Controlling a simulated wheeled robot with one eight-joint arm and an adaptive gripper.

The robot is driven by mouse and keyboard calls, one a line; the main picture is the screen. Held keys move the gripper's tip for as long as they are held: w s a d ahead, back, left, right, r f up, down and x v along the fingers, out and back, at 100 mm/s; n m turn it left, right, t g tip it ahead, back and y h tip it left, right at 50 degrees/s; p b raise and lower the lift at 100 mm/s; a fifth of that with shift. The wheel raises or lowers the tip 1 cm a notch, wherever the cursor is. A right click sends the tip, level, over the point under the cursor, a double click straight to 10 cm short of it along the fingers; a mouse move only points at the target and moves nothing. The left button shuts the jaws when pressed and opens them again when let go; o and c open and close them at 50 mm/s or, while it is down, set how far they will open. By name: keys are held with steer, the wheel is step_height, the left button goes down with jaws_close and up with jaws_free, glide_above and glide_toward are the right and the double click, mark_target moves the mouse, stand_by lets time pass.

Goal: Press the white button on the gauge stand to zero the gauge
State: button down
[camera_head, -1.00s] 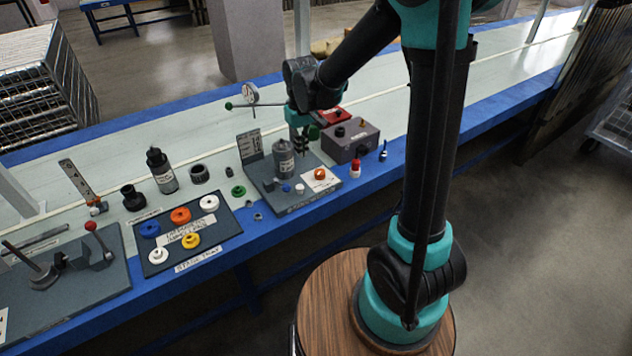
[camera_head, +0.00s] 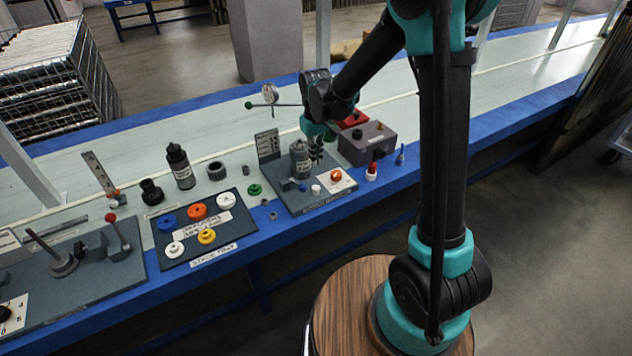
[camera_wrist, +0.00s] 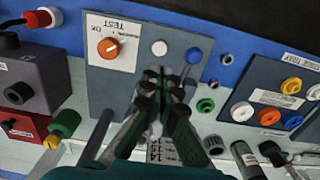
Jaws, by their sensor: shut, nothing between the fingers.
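The gauge stand (camera_head: 318,199) is a dark base plate with a grey cylinder (camera_head: 300,160), a white card and an orange knob (camera_head: 336,176). The white button (camera_head: 316,189) is near its front edge, beside a blue one (camera_head: 302,187). In the wrist view the white button (camera_wrist: 159,47) shows just beyond the fingertips, with the blue button (camera_wrist: 193,55) to its right. My gripper (camera_head: 317,157) is shut and empty above the plate, beside the cylinder. In the wrist view my gripper (camera_wrist: 166,76) covers part of the plate. I see no contact with the button.
A grey box (camera_head: 366,145) and a red box (camera_head: 353,119) stand right of the stand. A round dial (camera_head: 270,93) shows behind it. A tray (camera_head: 226,230) of coloured rings and a black bottle (camera_head: 180,168) are to the left. The bench front edge is blue.

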mark_target(316, 187)
step_height(316, 187, down, 11)
steer(key=shift+r, duration=0.1)
stand_by(0.3)
steer(key=shift+f, duration=1.2)
stand_by(0.5)
step_height(316, 187, up, 14)
stand_by(0.5)
steer(key=shift+d, duration=0.1)
stand_by(1.1)
